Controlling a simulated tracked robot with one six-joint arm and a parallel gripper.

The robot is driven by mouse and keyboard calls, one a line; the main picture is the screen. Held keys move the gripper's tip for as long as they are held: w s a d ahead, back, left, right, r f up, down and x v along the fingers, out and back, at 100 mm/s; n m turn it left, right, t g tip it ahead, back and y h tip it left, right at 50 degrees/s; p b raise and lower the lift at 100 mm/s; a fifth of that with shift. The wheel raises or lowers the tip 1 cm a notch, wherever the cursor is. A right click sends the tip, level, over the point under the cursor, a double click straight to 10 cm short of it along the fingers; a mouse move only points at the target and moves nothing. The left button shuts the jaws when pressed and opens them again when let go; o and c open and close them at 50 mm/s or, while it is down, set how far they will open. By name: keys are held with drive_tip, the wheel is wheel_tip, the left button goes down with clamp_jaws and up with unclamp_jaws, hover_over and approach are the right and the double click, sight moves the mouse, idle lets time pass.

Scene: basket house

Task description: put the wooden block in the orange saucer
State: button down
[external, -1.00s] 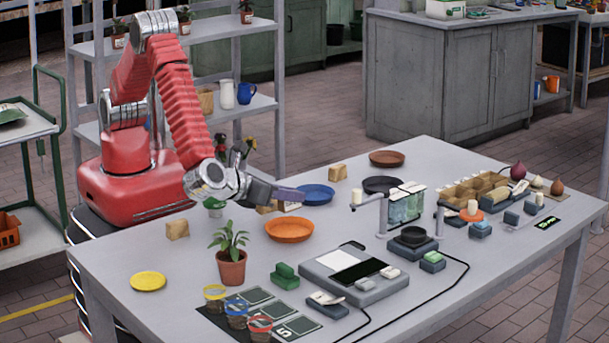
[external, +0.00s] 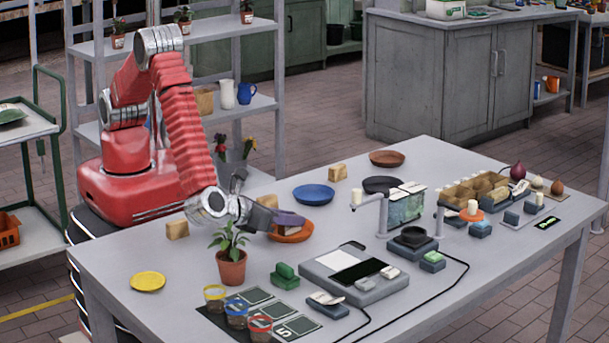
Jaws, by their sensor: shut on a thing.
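My gripper (external: 287,222) is over the orange saucer (external: 301,237), its jaws pointing right with a purple-grey part on top. It is shut on a wooden block, mostly hidden by the jaws; only a brownish patch shows beneath them. I cannot tell whether the block touches the saucer. The saucer lies behind and right of the potted plant, its far part covered by the gripper.
Other wooden blocks stand at the left (external: 177,230), behind the gripper (external: 267,201) and farther back (external: 337,172). The potted plant (external: 231,262) stands close in front of my gripper. A blue saucer (external: 314,194) and yellow saucer (external: 148,281) lie apart.

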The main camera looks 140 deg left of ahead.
drive_tip(key=c, duration=1.6)
unclamp_jaws()
drive_tip(key=v, duration=1.2)
drive_tip(key=shift+r, duration=0.1)
